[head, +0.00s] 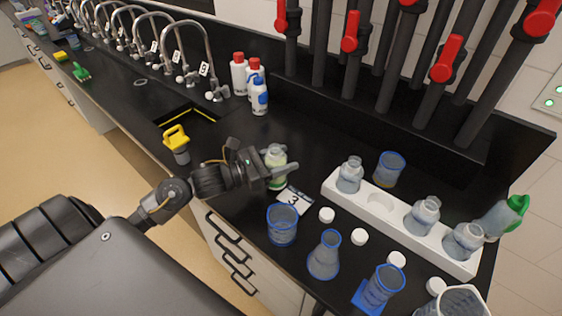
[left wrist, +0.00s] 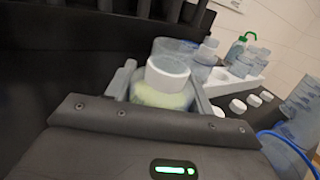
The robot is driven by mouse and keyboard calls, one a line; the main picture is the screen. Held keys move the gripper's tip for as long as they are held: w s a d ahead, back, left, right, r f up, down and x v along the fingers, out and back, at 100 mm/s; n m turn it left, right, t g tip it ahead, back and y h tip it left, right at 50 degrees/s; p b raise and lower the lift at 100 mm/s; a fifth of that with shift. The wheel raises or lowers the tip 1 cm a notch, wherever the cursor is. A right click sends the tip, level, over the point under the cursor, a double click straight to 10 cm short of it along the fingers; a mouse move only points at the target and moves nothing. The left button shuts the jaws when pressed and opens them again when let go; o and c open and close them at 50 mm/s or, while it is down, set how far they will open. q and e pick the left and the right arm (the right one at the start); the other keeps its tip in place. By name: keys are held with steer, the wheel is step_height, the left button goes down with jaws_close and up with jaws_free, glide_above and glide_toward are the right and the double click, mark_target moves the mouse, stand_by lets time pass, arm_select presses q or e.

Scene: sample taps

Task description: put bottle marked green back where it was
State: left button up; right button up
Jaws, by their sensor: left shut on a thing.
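My left gripper (head: 277,168) is shut on a clear bottle (head: 277,156) with a pale green band, above the counter beside a card marked 3 (head: 293,200). In the left wrist view the bottle (left wrist: 160,98) sits between the fingers, with a white cap in line with its top; I cannot tell whether the cap is on it. A white rack (head: 445,250) stands to the right. It holds three clear bottles, one at the far left (head: 350,176) and two at the right (head: 422,216), (head: 463,242). The round hole (head: 381,202) between them is empty. My right gripper is not in view.
Several white caps (head: 359,237) lie before the rack. A blue-rimmed beaker (head: 282,224), a flask (head: 324,258) and another beaker (head: 384,287) stand at the front. A beaker (head: 390,169) stands behind the rack, a green-topped wash bottle (head: 505,215) at its right end. A sink and taps are left.

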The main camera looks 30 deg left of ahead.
arm_select(q)
steer(key=shift+f, duration=0.85)
steer(key=shift+f, duration=0.15)
steer(key=o, duration=1.2)
